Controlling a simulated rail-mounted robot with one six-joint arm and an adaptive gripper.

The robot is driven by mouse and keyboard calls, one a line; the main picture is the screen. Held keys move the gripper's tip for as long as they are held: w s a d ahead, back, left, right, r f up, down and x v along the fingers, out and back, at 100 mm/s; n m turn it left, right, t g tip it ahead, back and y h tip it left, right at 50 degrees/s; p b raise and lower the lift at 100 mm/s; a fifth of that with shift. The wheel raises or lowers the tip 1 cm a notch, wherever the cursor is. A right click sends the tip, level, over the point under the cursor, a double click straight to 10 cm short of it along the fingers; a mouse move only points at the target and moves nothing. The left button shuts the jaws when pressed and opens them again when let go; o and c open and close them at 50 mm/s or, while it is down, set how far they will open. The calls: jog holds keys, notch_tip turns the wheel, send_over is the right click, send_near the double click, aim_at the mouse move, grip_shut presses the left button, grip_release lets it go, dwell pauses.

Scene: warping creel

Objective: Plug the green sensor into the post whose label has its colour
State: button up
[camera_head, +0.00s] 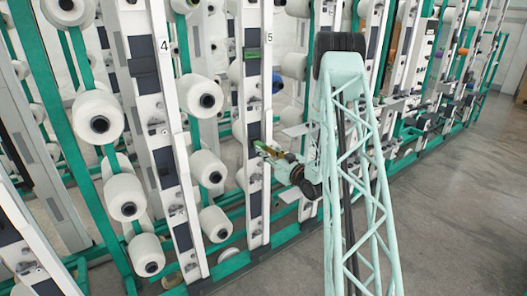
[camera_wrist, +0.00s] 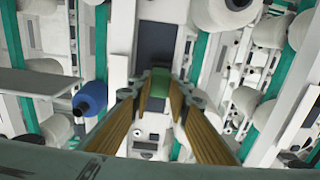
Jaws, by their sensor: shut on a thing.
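My gripper (camera_wrist: 160,85) has its two tan fingers closed on the green sensor (camera_wrist: 160,78), a small green block, in the wrist view. Behind the sensor is a white post (camera_wrist: 122,40) with a dark panel; whether the sensor touches it I cannot tell. In the head view my gripper (camera_head: 262,149) reaches left to the lower part of the white post marked 5 (camera_head: 254,205). A small green patch (camera_head: 252,53), seemingly a label, shows high on that post. The sensor is hard to make out in the head view.
The post marked 4 (camera_head: 156,110) stands to the left. White yarn cones (camera_head: 97,117) hang on green uprights between posts. A blue cone (camera_wrist: 90,98) is left of my fingers in the wrist view. Grey floor (camera_head: 455,205) is open at the right.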

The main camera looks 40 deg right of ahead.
jog(key=shift+w, duration=0.2)
jog(key=shift+w+b, duration=0.35)
jog(key=shift+b, duration=0.05)
jog(key=shift+w+d+b, duration=0.1)
jog(key=shift+w+b, duration=0.35)
jog(key=shift+w, duration=0.25)
dwell(1.0)
jog(key=o, duration=1.1)
jog(key=shift+s, duration=0.1)
jog(key=s+b, duration=0.2)
jog(key=s, duration=0.4)
jog(key=shift+s+a+b, duration=0.3)
jog(key=shift+s+b, duration=0.05)
jog(key=shift+s, duration=0.05)
jog(key=shift+s, duration=0.15)
